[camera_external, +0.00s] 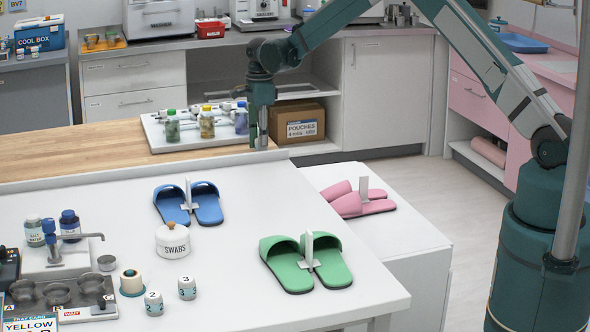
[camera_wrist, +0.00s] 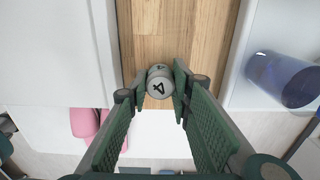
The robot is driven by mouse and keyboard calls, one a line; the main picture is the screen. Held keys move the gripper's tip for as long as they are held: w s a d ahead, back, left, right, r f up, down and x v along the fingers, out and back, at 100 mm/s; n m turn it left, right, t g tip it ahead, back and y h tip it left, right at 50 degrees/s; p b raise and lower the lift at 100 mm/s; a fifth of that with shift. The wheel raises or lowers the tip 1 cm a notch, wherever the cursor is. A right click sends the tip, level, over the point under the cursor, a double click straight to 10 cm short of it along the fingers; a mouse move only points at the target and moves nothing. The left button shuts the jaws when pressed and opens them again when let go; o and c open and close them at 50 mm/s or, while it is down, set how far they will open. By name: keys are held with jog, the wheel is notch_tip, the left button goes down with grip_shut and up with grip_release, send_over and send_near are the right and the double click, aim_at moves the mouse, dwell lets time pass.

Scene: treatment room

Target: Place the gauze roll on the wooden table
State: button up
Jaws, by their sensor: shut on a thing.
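In the wrist view the cylinder lies between the fingertips, over the wooden table (camera_wrist: 190,35). Whether it touches the wood I cannot tell. In the external view my gripper (camera_external: 259,138) points down at the right end of the wooden table (camera_external: 60,153), and the held cylinder cannot be made out there.
A white tray (camera_external: 160,147) with several capped jars stands on the wood just left of my gripper. The left of the wood is clear.

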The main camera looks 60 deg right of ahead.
jog(key=shift+f, duration=0.1)
jog(key=shift+o, duration=1.3)
jog(key=o, duration=0.5)
jog(key=shift+c, duration=0.2)
notch_tip(320, 180, up, 12)
jog(key=shift+p, duration=0.35)
jog(key=shift+r, duration=0.2)
